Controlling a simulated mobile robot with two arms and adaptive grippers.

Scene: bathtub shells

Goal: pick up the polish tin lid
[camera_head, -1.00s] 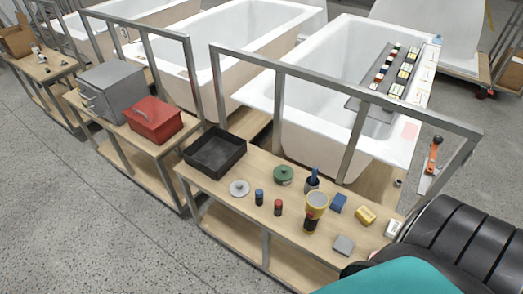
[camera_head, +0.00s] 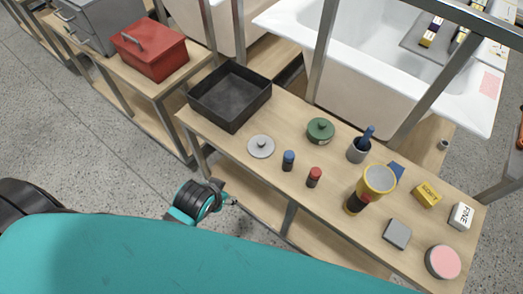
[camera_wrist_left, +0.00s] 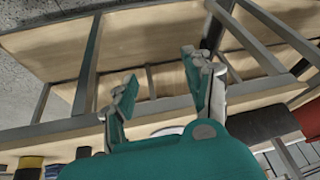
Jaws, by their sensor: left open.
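A round pale grey lid with a small knob (camera_head: 261,146) lies flat on the wooden bench, near its front edge, in the head view. A green round tin with a knobbed top (camera_head: 320,130) stands behind it to the right. My left gripper (camera_head: 226,194) is in front of the bench's near edge, left of and below the lid in the picture, apart from it and empty. In the left wrist view my left gripper (camera_wrist_left: 160,72) has its two fingers spread, with the bench frame and lower shelf beyond. My right gripper is out of view.
A black tray (camera_head: 197,95) sits left of the lid. Blue (camera_head: 288,161) and red (camera_head: 314,177) small containers stand close on its right. A yellow-topped torch (camera_head: 377,182) stands farther right. A red toolbox (camera_head: 152,66) is on the neighbouring bench. Metal uprights rise behind.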

